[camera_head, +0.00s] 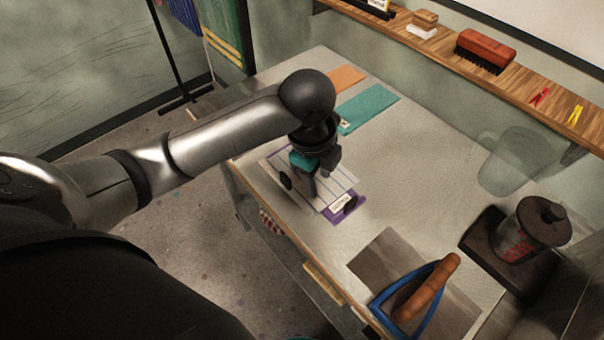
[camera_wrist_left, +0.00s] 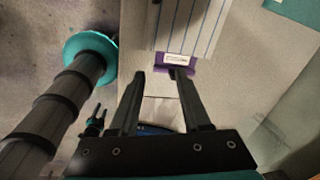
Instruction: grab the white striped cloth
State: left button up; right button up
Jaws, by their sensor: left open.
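The white striped cloth (camera_head: 340,178) lies flat on the table near its front left edge. It has thin dark stripes and a purple end (camera_head: 347,209) with a white label. My left gripper (camera_head: 318,185) is open over the cloth and hides part of it. In the left wrist view the cloth (camera_wrist_left: 205,28) is at the top, and its purple end (camera_wrist_left: 178,64) is just beyond the fingertips. The spread fingers of my left gripper (camera_wrist_left: 159,74) have nothing between them. A small dark jaw-like shape (camera_wrist_left: 94,122) at the left may be my right gripper; its state is unclear.
A teal cloth (camera_head: 368,108) and an orange cloth (camera_head: 346,77) lie behind. A grey sheet (camera_head: 377,256) and a blue-framed tool with a wooden handle (camera_head: 427,288) are at the front right. A clear bucket (camera_head: 512,163) and a dark-lidded jar (camera_head: 535,228) stand right. The table's middle is clear.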

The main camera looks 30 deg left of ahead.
pick_arm(q)
jog(key=w+a+r+m+g+y, duration=0.1)
jog(key=w+a+r+m+y, duration=0.15)
jog(key=a+r, duration=0.45)
jog(key=b, duration=0.2)
send_over(286, 176)
jog(key=shift+m+h, duration=0.25)
jog(key=shift+m, duration=0.2)
notch_tip(286, 176, down, 11)
jog(key=shift+d, duration=0.1)
jog(key=shift+f, duration=2.7)
jog(key=shift+c, duration=0.2)
grip_shut()
jog(key=shift+r, duration=0.1)
